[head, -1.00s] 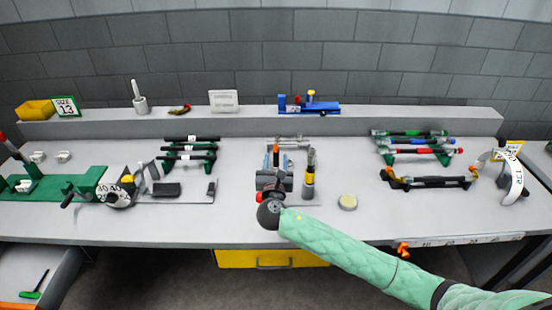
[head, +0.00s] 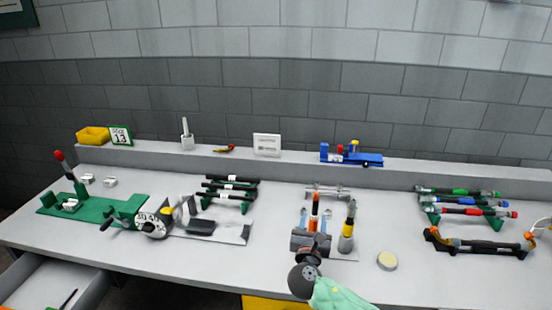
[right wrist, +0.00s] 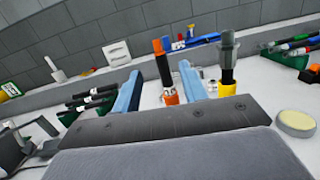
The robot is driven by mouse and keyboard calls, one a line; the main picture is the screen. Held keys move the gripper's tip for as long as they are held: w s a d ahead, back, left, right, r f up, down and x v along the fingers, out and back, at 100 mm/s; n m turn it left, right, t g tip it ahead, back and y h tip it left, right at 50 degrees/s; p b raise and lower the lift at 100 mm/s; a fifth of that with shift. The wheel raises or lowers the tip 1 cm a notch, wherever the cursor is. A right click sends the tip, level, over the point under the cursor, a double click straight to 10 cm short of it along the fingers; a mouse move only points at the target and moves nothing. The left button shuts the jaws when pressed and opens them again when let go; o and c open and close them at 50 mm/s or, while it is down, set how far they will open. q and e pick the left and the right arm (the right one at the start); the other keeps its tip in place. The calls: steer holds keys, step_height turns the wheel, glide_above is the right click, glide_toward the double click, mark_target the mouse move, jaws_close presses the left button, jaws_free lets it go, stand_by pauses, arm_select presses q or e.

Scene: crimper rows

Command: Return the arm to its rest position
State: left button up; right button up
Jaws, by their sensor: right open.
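My right gripper (head: 314,222) is over the middle of the bench, with its two blue fingers apart and pointing away from me. Its forearm in a pale green sleeve comes in from the bottom edge. An orange-and-black tool (head: 315,203) stands upright and shows between the fingers. It also shows between them in the right wrist view (right wrist: 165,68); I cannot tell whether it is in front of or beyond the fingertips. No finger visibly grips it. My left gripper is not in view.
A yellow-and-black tool (head: 348,228) stands close right of the gripper, and a round pale tin (head: 387,260) lies farther right. Racks of bars (head: 468,202) stand at right. A green fixture (head: 95,212) is at left, above an open drawer (head: 62,283).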

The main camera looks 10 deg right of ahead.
steer(key=s+d+f+m+g+y, duration=0.1)
steer(key=s+f+m+g+y, duration=0.1)
steer(key=s+f+m+g, duration=0.95)
steer(key=s+f+m+g+y, duration=0.2)
steer(key=s+f+m, duration=0.2)
steer(key=s+m, duration=0.7)
steer(key=s+f+m+g+y, duration=0.1)
steer(key=s+f+m+y, duration=0.35)
steer(key=s, duration=1.05)
step_height(320, 180, down, 25)
steer(key=w+a+m+g+h, duration=0.1)
steer(key=w+m+h, duration=0.1)
steer(key=m, duration=0.1)
steer(key=s+f, duration=0.4)
steer(key=f, duration=0.7)
steer(key=s+f, duration=0.4)
steer(key=f, duration=0.8)
steer(key=shift+a+f+g, duration=0.15)
steer(key=shift+a+g, duration=0.1)
steer(key=shift+g, duration=0.2)
steer(key=shift+s+y, duration=0.1)
steer(key=shift+y, duration=0.15)
steer(key=shift+c, duration=0.2)
steer(key=shift+c, duration=0.5)
